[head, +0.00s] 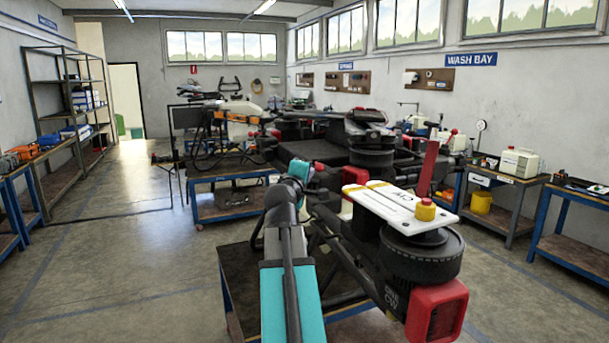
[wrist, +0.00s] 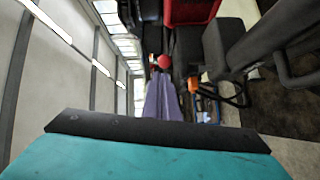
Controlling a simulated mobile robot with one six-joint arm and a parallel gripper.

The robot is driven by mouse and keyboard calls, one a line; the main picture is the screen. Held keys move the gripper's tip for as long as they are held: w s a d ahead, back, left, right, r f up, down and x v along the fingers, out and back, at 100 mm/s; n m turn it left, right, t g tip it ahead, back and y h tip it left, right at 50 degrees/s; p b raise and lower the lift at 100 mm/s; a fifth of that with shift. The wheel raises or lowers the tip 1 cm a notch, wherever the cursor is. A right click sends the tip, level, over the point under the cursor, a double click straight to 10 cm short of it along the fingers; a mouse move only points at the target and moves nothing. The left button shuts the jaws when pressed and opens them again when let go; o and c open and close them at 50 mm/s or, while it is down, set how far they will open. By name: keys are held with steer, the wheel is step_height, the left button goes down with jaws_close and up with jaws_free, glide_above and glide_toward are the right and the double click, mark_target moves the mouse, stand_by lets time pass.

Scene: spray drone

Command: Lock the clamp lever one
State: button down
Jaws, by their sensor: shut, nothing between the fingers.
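My gripper (wrist: 163,82) is shut and empty in the wrist view. A round red knob (wrist: 164,62) appears just beyond its fingertips; I cannot tell whether they touch. In the head view my arm hides the fingers near the drone's near side.
Dark drone tubes (wrist: 265,35) pass close on the right in the wrist view, with a red part (wrist: 190,10) at the top. A red lamp-like block (head: 437,312) sits under the motor. Blue-legged benches (head: 500,190) line the right wall. The left floor (head: 110,260) is free.

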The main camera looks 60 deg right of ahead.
steer(key=shift+s+a+r+b, duration=0.15)
steer(key=shift+s+a, duration=0.25)
steer(key=shift+s, duration=0.35)
steer(key=shift+s+a+f+b, duration=0.15)
steer(key=shift+s+a, duration=0.2)
steer(key=shift+s, duration=0.45)
steer(key=shift+s+a+r+b, duration=0.15)
steer(key=shift+s+a, duration=0.25)
steer(key=shift+s, duration=0.35)
steer(key=shift+w, duration=0.1)
